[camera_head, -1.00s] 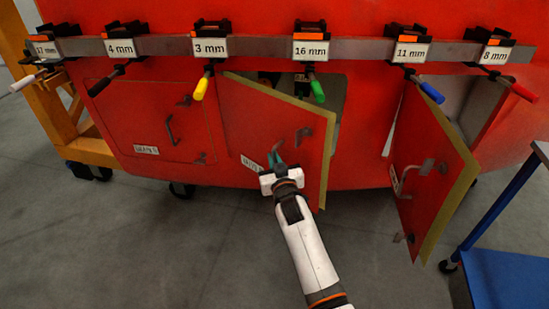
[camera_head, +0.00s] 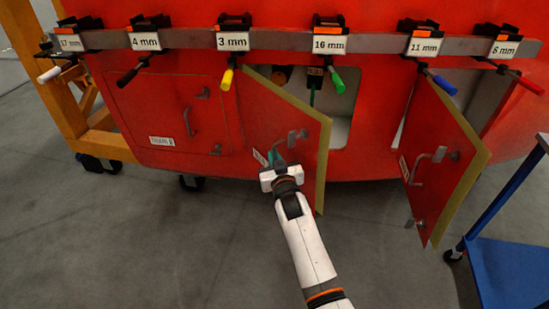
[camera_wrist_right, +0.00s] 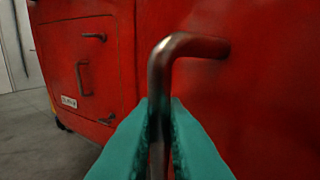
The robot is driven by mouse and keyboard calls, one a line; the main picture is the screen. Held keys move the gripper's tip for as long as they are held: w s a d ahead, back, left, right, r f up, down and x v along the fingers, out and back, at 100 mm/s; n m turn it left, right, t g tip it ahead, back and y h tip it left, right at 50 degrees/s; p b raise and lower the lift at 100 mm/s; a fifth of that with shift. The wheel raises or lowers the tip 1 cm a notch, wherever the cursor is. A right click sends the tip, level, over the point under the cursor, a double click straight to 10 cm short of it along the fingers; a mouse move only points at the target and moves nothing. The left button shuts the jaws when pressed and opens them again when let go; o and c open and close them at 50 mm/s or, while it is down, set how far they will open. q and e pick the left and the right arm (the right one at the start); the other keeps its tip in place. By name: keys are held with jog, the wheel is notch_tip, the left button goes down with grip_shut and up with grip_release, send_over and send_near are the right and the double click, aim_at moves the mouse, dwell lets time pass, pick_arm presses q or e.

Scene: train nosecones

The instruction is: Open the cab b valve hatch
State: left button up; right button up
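The middle hatch door (camera_head: 280,115), red with a yellowish edge, stands swung out from the red nosecone, hinged at its left. Its label is too small to read. My right gripper (camera_head: 277,163), with teal fingers, is at its lower left front. In the right wrist view the teal fingers (camera_wrist_right: 158,135) are shut on a bent metal handle (camera_wrist_right: 160,75), one finger on each side of the bar. The bar's top bends back to the red door panel. The opening behind the door (camera_head: 338,120) shows a pale interior. My left gripper is not in view.
A shut hatch (camera_head: 170,115) with its own handle and label is at the left. Another open door (camera_head: 445,165) hangs out at the right. Coloured handles hang from a labelled rail (camera_head: 380,45) above. A blue cart (camera_head: 505,270) stands lower right. Grey floor is clear.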

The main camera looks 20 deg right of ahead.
jog(key=o, duration=0.4)
jog(key=shift+w+a, duration=0.1)
jog(key=shift+w, duration=0.05)
jog(key=s, duration=0.8)
jog(key=s+a, duration=0.1)
jog(key=s, duration=0.3)
jog(key=shift+r, duration=0.35)
